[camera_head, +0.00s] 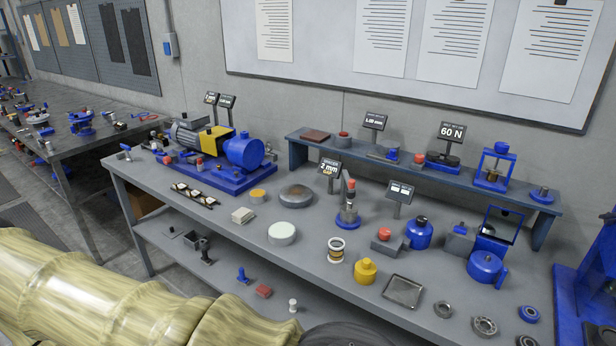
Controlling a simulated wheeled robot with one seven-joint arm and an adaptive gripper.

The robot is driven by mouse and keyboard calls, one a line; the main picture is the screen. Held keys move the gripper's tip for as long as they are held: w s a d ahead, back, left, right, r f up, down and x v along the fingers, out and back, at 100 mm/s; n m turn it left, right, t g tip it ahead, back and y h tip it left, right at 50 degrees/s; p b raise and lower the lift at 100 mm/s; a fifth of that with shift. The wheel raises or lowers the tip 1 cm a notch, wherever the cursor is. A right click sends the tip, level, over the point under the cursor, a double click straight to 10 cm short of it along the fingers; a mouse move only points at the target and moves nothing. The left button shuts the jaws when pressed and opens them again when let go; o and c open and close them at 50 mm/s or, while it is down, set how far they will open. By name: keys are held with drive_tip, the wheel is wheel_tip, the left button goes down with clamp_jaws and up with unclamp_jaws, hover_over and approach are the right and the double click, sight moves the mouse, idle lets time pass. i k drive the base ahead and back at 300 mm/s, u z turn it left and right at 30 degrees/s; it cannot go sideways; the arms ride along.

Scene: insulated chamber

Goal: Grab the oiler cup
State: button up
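A small clear cup with brass-coloured bands (337,249) stands upright on the grey bench and looks most like the oiler cup. A yellow cup with a round knob on top (365,270) stands just to its right, so I cannot be fully sure which of the two is the oiler cup. Both stand free, with nothing touching them. My arm crosses the lower left of the picture, below and left of the cups. My gripper's fingers are not in view. A dark rounded shape at the bottom edge is cut off and unclear.
The grey bench (215,228) also holds a white round tin (282,233), a metal tray (403,291), several bearing rings, a blue pot (485,267) and a blue motor-pump unit (243,152). A raised shelf (298,149) runs along the back. Small parts lie on the lower shelf.

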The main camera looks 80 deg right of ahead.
sight(336, 245)
drive_tip(key=z, duration=2.45)
drive_tip(key=i, duration=0.5)
drive_tip(key=z, duration=0.25)
drive_tip(key=k, duration=1.6)
drive_tip(key=u, duration=0.9)
drive_tip(key=i, duration=1)
drive_tip(key=z, duration=0.75)
